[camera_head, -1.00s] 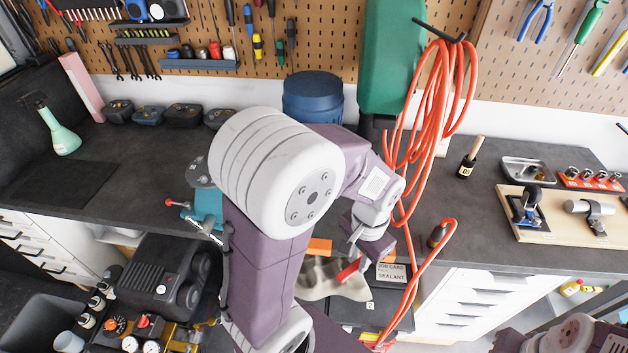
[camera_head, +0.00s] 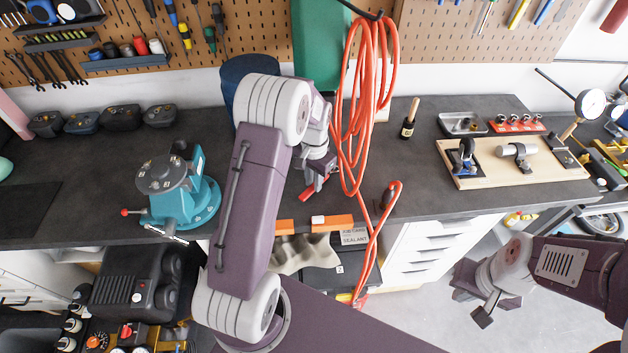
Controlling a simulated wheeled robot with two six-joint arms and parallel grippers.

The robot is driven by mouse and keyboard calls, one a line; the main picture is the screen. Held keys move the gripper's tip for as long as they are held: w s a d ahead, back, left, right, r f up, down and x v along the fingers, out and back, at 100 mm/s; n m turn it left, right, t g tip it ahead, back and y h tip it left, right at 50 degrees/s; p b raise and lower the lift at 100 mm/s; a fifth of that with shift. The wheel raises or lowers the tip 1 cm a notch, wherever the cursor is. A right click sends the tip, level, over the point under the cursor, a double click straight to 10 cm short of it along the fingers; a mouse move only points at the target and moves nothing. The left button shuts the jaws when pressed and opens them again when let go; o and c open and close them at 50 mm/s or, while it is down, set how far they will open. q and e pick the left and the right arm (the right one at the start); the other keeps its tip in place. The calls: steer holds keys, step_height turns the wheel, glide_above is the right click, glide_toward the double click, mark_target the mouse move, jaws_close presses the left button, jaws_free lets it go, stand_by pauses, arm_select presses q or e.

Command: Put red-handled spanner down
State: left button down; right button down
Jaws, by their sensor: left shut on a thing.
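My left gripper (camera_head: 318,170) is above the dark bench top, left of the hanging orange hose. It is shut on the red-handled spanner (camera_head: 308,194). Only the red handle clearly shows, sticking out below the jaws and tilted; the rest is hidden by the gripper or too small to tell. I cannot tell whether the spanner touches the bench. My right gripper (camera_head: 474,304) is at the lower right, in front of the bench and over the floor. Its fingers look apart, with nothing between them.
An orange hose (camera_head: 350,130) hangs down across the bench front. A teal vise (camera_head: 185,195) stands to the left, a blue drum (camera_head: 238,72) behind my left arm. Bare bench lies between.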

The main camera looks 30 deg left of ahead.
arm_select(q)
steer(key=shift+f, duration=0.4)
steer(key=shift+w+f, duration=0.1)
steer(key=shift+w, duration=0.05)
steer(key=shift+f, duration=0.15)
steer(key=c, duration=1.3)
jaws_free()
step_height(320, 180, up, 12)
steer(key=r, duration=0.1)
steer(key=s+d+f+n, duration=0.1)
steer(key=s+d+f, duration=0.2)
steer(key=s, duration=0.5)
steer(key=s+d+f+n+t, duration=0.1)
steer(key=s+d+f, duration=0.3)
steer(key=s, duration=0.5)
steer(key=shift+d+n+b, duration=0.2)
steer(key=shift+n+b, duration=0.1)
steer(key=shift+n, duration=0.1)
